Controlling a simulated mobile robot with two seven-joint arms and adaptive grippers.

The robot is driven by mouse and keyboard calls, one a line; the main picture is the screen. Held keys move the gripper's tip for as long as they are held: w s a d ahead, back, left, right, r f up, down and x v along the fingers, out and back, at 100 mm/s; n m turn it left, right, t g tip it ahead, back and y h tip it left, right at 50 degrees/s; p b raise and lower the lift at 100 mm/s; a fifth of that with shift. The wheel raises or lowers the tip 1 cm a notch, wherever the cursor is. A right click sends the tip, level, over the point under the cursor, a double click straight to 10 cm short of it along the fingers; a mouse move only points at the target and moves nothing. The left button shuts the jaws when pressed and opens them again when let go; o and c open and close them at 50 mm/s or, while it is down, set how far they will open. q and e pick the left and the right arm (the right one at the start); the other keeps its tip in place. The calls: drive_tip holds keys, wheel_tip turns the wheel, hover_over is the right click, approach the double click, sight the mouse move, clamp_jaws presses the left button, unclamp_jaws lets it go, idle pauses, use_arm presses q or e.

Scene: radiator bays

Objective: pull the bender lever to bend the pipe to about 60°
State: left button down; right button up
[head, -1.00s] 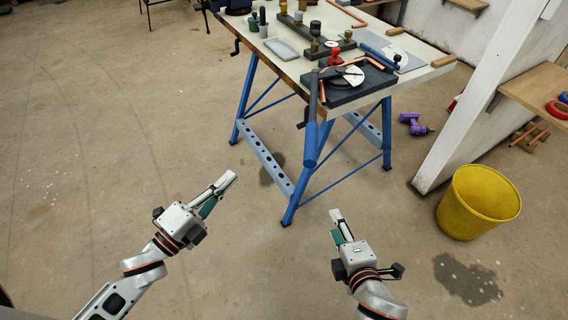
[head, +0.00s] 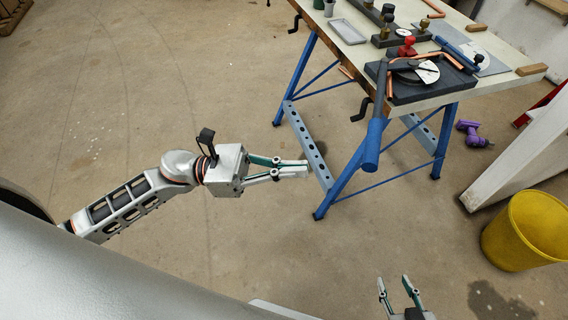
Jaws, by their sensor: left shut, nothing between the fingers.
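The pipe bender (head: 425,92) is a dark block with a white dial (head: 428,73) on the front corner of the workbench. A copper pipe (head: 440,56) lies in it; its bend angle is hard to read. The bender lever (head: 372,146) has a blue grip that hangs over the bench's front edge. My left gripper (head: 306,169) is shut and empty, left of and below the lever grip, apart from it. My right gripper (head: 394,281) is open and empty at the bottom edge, well below the lever; its arm is out of view.
The workbench (head: 515,83) stands on blue legs, with a crossbar (head: 308,147) low at its left side. A yellow bucket (head: 525,232) stands at the right, and a purple drill (head: 473,134) lies on the floor. The floor at left is clear.

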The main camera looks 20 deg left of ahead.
use_arm(q)
drive_tip(key=p+x, duration=0.2)
drive_tip(key=x, duration=0.7)
drive_tip(key=shift+d, duration=0.15)
drive_tip(key=s+d, duration=0.1)
drive_tip(key=d, duration=0.6)
drive_tip(key=shift+s+d, duration=0.3)
drive_tip(key=shift+s, duration=0.1)
drive_tip(key=shift+r, duration=0.1)
